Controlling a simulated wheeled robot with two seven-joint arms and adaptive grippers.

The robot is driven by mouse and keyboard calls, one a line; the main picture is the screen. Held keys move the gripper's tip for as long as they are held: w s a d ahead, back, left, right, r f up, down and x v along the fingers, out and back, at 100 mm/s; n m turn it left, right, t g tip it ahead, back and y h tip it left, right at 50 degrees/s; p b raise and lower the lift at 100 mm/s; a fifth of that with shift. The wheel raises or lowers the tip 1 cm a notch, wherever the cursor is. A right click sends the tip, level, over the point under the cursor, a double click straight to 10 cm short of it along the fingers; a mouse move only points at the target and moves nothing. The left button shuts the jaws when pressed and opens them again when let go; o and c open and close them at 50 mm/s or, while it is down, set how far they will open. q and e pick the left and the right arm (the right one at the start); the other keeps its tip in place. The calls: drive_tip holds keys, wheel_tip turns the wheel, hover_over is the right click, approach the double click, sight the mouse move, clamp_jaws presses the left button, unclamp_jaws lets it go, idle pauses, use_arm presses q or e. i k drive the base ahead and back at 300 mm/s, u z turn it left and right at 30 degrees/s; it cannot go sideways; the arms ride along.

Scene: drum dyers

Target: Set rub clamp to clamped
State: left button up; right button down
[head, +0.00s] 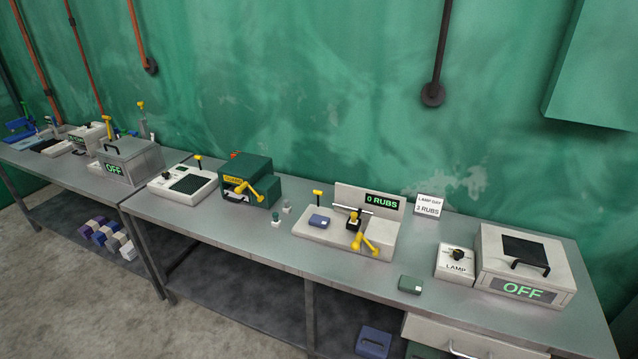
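The rub tester (382,225) is a pale flat unit on the grey bench, with a back panel whose display (382,202) reads "0 RUBS". Neither of my grippers is in view.
To the right are a lamp switch box (456,261) and a pale box marked "OFF" (523,267). A green block (410,285) lies near the front edge. To the left is a green machine (246,178) with a yellow lever. The front strip of bench is mostly clear.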

sight(316, 193)
drive_tip(key=u, duration=0.45)
drive_tip(key=i, duration=1.25)
drive_tip(key=u, duration=0.4)
